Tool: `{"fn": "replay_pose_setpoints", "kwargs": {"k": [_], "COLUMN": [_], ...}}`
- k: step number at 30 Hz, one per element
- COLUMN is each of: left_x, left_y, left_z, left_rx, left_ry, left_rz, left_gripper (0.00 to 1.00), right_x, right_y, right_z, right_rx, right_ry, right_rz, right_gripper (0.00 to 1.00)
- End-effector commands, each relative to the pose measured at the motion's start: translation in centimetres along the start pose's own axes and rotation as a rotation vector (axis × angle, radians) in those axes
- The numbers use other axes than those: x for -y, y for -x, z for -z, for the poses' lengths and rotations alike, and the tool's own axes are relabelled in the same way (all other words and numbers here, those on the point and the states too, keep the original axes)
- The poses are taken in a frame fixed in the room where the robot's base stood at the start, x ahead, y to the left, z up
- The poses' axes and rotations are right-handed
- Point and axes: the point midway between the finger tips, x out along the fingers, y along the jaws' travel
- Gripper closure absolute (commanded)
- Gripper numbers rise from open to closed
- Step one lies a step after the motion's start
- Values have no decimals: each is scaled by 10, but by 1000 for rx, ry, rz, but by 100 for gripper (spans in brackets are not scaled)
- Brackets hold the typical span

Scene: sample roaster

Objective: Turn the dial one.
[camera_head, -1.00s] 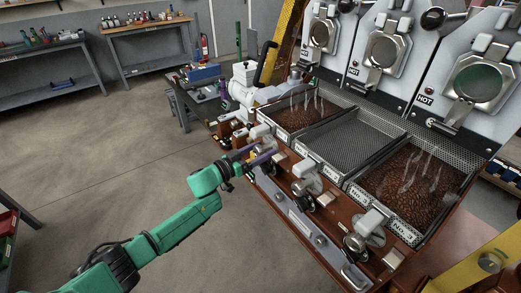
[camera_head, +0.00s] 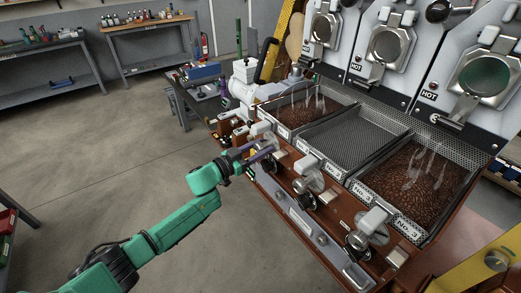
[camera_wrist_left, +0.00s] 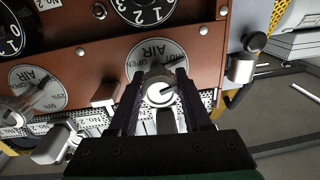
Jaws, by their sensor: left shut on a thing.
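My left gripper (camera_head: 269,151) reaches the left end of the brown front panel (camera_head: 293,197) in the head view. In the wrist view its two dark fingers (camera_wrist_left: 160,98) are closed on either side of a pale round knob (camera_wrist_left: 158,90) with a dark pointer mark. A black numbered dial (camera_wrist_left: 146,10) is cut off at the top edge. The right gripper is not in view.
Another AIR dial (camera_wrist_left: 38,88) is at left in the wrist view. Levers and knobs line the panel. Behind it are bean trays (camera_head: 413,178), an empty mesh tray (camera_head: 345,138) and white roasters marked HOT (camera_head: 390,45). The floor (camera_head: 110,150) at left is clear.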

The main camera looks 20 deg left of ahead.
Motion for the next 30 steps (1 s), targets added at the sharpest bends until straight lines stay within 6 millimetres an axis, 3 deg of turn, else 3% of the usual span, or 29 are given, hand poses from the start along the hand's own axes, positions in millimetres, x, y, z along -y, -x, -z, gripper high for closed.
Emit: {"fn": "replay_pose_setpoints", "kwargs": {"k": [30], "left_x": [-1], "left_y": [0], "left_z": [-5], "left_rx": [-64], "left_ry": [-956], "left_rz": [-11], "left_gripper": [100], "right_x": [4], "right_y": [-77], "right_z": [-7], "right_rx": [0], "right_ry": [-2], "right_rz": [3], "right_gripper": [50]}}
